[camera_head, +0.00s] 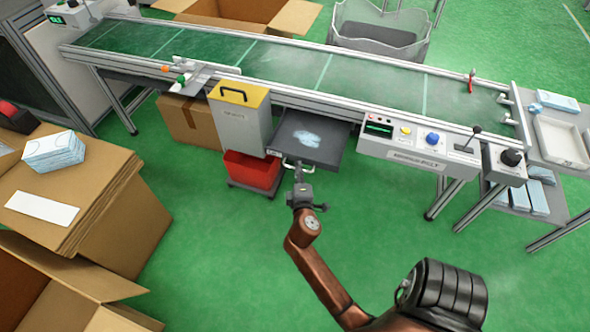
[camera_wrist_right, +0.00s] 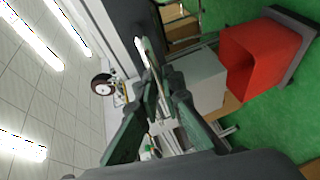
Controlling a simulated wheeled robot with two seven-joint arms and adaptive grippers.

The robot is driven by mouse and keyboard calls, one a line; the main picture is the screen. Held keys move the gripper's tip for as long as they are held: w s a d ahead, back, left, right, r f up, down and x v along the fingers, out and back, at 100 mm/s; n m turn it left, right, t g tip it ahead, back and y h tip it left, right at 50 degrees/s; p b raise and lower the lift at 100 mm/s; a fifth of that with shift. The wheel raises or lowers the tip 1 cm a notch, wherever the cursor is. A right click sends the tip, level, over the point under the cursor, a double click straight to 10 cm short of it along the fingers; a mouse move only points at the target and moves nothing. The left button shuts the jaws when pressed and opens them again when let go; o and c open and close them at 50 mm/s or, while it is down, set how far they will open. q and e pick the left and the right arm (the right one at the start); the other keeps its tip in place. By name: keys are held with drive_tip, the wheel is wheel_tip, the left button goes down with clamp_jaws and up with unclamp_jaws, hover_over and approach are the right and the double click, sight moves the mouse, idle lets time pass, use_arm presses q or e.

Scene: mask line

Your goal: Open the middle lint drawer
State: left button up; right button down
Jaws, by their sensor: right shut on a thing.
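The lint drawer (camera_head: 325,152) is a dark tray under the conveyor's front edge in the head view. It sticks out toward me, and a pale clump of lint (camera_head: 306,137) shows inside it. My right gripper (camera_head: 297,168) is at the drawer's front, shut on its handle. In the right wrist view the gripper's fingers (camera_wrist_right: 163,82) close around the light handle bar (camera_wrist_right: 146,55), beside the drawer's dark front (camera_wrist_right: 128,22). The fingers hide part of the handle. My left gripper is not in view.
Cardboard boxes (camera_head: 80,200) stand at the left. The green floor (camera_head: 400,240) in front is clear.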

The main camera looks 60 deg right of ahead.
drive_tip(key=shift+s+d+f, duration=0.15)
drive_tip(key=shift+s+d, duration=0.1)
drive_tip(key=shift+s, duration=0.05)
drive_tip(key=c, duration=2.3)
unclamp_jaws()
drive_tip(key=shift+o, duration=0.7)
drive_tip(key=shift+w+a, duration=0.1)
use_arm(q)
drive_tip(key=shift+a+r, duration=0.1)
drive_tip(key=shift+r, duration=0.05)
use_arm(e)
drive_tip(key=shift+o, duration=0.6)
drive_tip(key=shift+w+a, duration=0.15)
